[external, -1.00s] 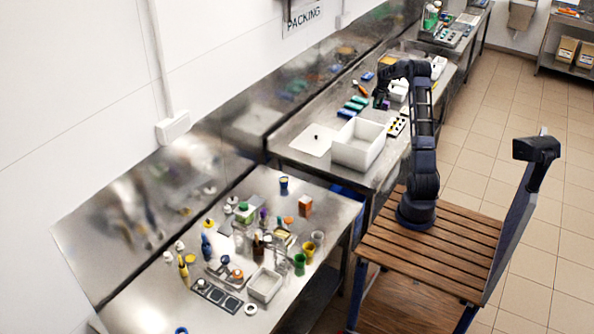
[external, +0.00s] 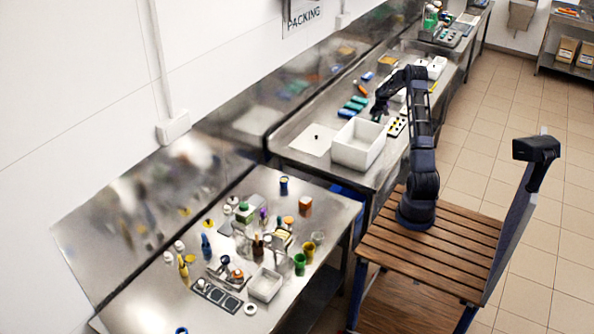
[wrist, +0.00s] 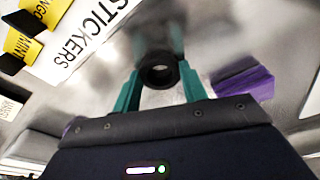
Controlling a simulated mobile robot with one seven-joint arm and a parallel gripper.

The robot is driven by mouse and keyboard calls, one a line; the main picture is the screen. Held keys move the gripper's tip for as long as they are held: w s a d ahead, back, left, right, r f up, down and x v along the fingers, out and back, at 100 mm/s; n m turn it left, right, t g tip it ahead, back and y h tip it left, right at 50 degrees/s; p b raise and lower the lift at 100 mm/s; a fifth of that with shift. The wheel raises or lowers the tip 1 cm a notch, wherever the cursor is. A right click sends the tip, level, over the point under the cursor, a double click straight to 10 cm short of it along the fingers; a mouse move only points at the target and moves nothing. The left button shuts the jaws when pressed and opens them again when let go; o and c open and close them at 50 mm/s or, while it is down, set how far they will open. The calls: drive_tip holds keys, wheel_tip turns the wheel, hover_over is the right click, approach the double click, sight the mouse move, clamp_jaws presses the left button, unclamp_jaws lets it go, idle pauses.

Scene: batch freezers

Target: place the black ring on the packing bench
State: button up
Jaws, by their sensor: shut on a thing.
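The black ring (wrist: 158,71) sits between the green fingertips of my gripper (wrist: 160,82) in the wrist view, and the fingers are shut on it. In the external view my gripper (external: 378,113) is low over the long steel bench (external: 297,136), behind the white bin. The ring is too small to make out there. A PACKING sign (external: 303,14) hangs on the wall above this bench. I cannot tell whether the ring touches the steel.
A purple item (wrist: 244,84) lies right of my fingers, and a STICKERS label (wrist: 85,35) lies left. The open white bin (external: 358,146) and teal items (external: 352,107) are close by. The nearer bench (external: 140,318) is crowded with bottles and cups.

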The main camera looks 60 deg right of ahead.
drive_tip(key=o, duration=1)
drive_tip(key=shift+f, duration=0.1)
